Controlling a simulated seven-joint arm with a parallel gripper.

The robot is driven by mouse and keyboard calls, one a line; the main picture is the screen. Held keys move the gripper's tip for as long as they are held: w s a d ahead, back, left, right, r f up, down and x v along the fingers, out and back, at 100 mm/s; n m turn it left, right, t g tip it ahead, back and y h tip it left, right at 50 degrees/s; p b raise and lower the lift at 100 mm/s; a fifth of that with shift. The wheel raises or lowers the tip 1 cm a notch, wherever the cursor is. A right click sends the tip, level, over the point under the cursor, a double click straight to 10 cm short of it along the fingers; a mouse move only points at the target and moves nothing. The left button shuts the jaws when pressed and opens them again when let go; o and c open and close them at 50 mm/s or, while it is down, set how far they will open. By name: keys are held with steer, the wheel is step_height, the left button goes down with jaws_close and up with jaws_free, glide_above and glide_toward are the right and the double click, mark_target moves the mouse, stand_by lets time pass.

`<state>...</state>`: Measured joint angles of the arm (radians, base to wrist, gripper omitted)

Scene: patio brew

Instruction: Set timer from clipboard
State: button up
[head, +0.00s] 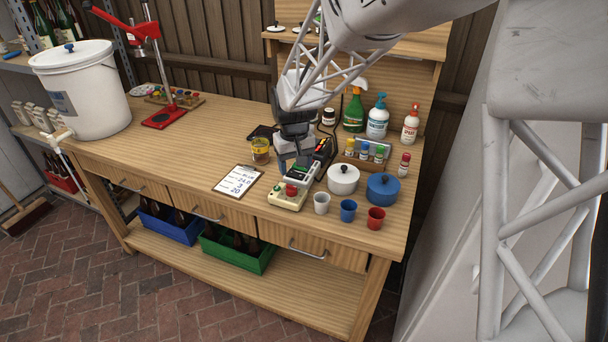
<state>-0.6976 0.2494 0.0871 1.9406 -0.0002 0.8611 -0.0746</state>
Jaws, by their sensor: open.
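A clipboard (238,180) lies on the wooden workbench with a white sheet of handwriting. Its lower lines seem to read 24.0, 3 and 20; the top line is too small to read surely. Right of it sits a small cream device (289,196) with a red knob on top, perhaps the timer. Just behind is a light-topped device with dark and green parts (301,173); I cannot tell which of the two is the timer. My gripper (294,168) is open, pointing down over the rear device and partly hiding it. Contact is not clear.
White, blue and red cups (348,210) stand along the front right, with a white pot (343,178) and a blue pot (383,188) behind them. Bottles (377,117) stand at the back. A jar (260,151) is left of my gripper. The bench's left-centre is clear.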

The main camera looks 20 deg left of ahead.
mark_target(292, 186)
steer(key=shift+a+f, duration=0.3)
steer(key=shift+a, duration=0.3)
steer(key=shift+f, duration=0.1)
steer(key=shift+f, duration=3.8)
steer(key=c, duration=0.9)
